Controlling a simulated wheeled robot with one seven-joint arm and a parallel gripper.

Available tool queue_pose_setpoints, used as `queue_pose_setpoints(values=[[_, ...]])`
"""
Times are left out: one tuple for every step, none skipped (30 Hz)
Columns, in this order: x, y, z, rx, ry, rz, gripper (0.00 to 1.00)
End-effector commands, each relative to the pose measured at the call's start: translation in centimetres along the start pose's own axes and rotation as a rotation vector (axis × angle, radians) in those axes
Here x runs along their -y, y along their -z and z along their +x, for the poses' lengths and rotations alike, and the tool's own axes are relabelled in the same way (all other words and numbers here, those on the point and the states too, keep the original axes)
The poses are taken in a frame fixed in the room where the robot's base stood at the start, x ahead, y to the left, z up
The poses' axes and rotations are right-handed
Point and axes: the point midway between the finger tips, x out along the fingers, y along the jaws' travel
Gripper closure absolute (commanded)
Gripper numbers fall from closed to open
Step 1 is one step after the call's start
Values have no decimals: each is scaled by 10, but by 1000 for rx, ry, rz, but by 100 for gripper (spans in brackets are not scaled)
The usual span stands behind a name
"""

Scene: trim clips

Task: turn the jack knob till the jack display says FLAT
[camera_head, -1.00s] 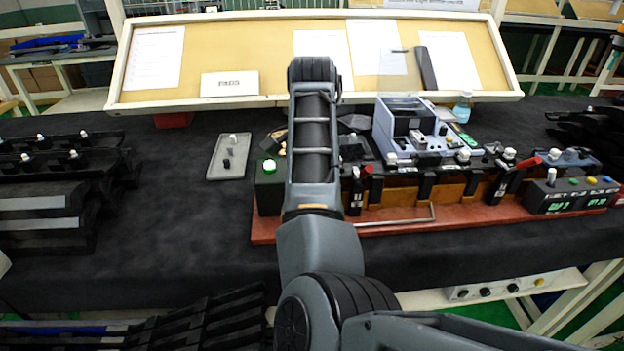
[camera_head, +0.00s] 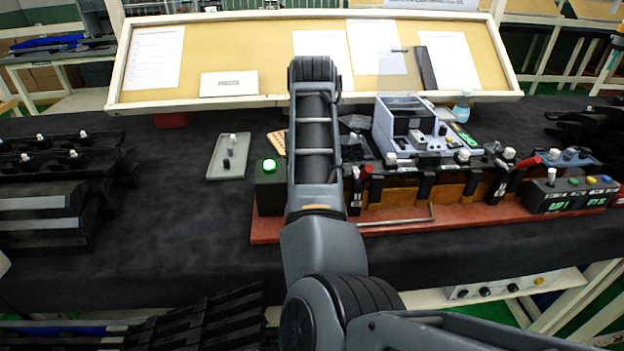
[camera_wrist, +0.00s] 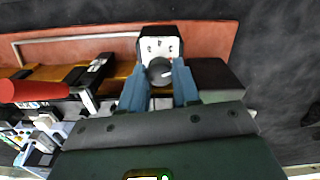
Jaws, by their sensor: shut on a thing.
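The jack knob (camera_wrist: 159,71) is a dark round knob with a pale mark, on a white plate with small dark marks atop a black block (camera_wrist: 160,32). My gripper (camera_wrist: 160,76) has its two blue fingers closed on either side of this knob. In the head view my arm hides the knob and gripper. The control box (camera_head: 568,194) at the right end of the red base carries two green displays. Its left display (camera_head: 560,206) seems to read "UP 1"; the right display (camera_head: 597,202) is too small to read surely.
The red base (camera_head: 400,226) has a metal bar handle along its front. A grey tray (camera_head: 228,157) lies farther left. Red levers and clamps line the fixture to the right.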

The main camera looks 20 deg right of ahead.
Motion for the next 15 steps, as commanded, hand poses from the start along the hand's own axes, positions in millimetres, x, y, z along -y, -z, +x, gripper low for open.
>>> queue_pose_setpoints(values=[[0, 0, -1, -2, 1, -40, 99], [0, 0, -1, -2, 1, -65, 99], [0, 0, -1, -2, 1, -99, 99], [0, 0, -1, -2, 1, -123, 99], [0, 0, -1, -2, 1, -147, 99], [0, 0, -1, -2, 1, -176, 99], [0, 0, -1, -2, 0, -197, 99], [0, 0, -1, -2, 1, -217, 99], [0, 0, -1, -2, 0, -242, 99], [0, 0, -1, -2, 0, -261, 99], [0, 1, -1, -2, 0, -277, 99], [0, 1, -1, -3, 0, -298, 99], [0, 1, -1, -3, 0, -311, 99], [0, 1, -1, -3, 0, -325, 99], [0, 1, -1, -3, 0, -339, 99]])
